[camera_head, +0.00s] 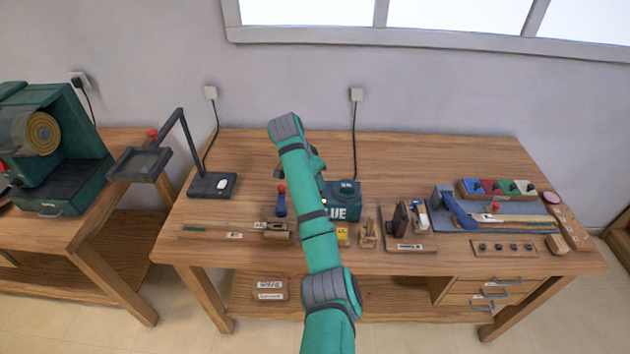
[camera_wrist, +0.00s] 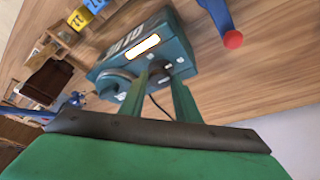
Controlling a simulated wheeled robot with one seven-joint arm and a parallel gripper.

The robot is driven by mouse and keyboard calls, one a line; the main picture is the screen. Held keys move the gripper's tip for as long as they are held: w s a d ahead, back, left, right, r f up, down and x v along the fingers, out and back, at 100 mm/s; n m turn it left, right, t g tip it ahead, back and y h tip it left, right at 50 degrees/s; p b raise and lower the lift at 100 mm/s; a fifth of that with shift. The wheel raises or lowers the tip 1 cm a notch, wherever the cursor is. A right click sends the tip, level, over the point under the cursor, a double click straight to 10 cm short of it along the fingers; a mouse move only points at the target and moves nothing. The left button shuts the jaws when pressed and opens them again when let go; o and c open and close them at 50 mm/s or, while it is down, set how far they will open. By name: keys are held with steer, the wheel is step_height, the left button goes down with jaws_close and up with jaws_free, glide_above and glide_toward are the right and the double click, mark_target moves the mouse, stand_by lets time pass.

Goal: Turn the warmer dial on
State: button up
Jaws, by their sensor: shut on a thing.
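The glue warmer is a teal box (camera_head: 347,212) on the wooden bench, with a round pot on top and partly visible "GLUE" lettering. My arm covers its left part in the head view. In the wrist view the warmer (camera_wrist: 112,68) lies tilted, with a bright white bar edged in orange (camera_wrist: 142,46) on one face. My gripper (camera_wrist: 161,74) is at that face, its fingers close around the small dial, which they mostly hide. It is shut on the dial. The dial's exact angle is not clear.
A yellow block (camera_head: 343,235) and small wooden holders stand in front. A lamp base (camera_head: 212,185) is farther left. The bench back is clear.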

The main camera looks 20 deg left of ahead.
steer(key=shift+m, duration=0.4)
steer(key=o, duration=1)
steer(key=shift+o, duration=0.2)
steer(key=v, duration=1)
steer(key=shift+a+r, duration=0.15)
steer(key=shift+r, duration=0.25)
